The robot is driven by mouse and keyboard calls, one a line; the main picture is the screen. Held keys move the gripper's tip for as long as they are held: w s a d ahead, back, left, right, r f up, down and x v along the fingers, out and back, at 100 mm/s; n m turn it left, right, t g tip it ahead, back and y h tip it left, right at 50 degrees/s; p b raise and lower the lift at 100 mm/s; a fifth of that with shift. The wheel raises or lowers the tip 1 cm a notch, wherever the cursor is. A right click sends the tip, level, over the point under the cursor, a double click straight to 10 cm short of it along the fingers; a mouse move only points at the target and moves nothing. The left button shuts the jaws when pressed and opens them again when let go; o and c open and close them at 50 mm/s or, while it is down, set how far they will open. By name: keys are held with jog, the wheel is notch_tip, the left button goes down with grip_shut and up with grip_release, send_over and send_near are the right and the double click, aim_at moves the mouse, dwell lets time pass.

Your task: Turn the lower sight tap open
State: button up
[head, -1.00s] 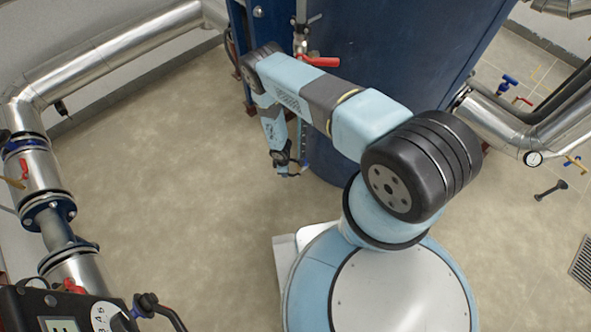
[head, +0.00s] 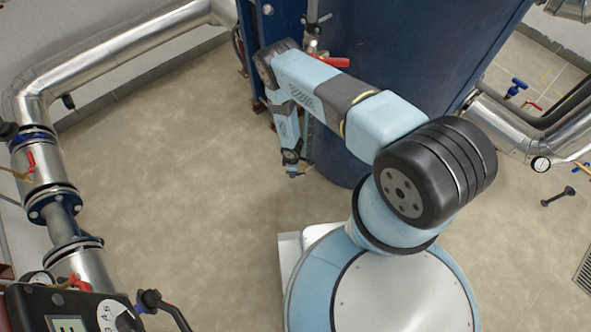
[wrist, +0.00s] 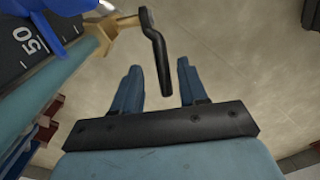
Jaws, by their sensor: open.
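The sight tap has a brass body (wrist: 112,27) and a black lever (wrist: 158,52) in the wrist view. The lever's free end points down towards my palm and lies between my two fingers. My gripper (wrist: 158,78) is open, with one finger on each side of the lever and visible gaps to both. I cannot tell whether either finger touches it at depth. In the head view my gripper (head: 294,174) hangs low beside the dark blue tank; the tap is too small to make out there.
A scale marked 50 (wrist: 30,45) and a teal tube (wrist: 60,82) stand left of my gripper, with a blue part (wrist: 55,18) above. The blue tank (head: 415,60) stands behind my arm. A red lever (head: 332,62) sits higher up. Floor left of my gripper is clear.

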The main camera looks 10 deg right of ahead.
notch_tip(320, 180, up, 14)
jog(key=shift+f, duration=0.15)
dwell(0.6)
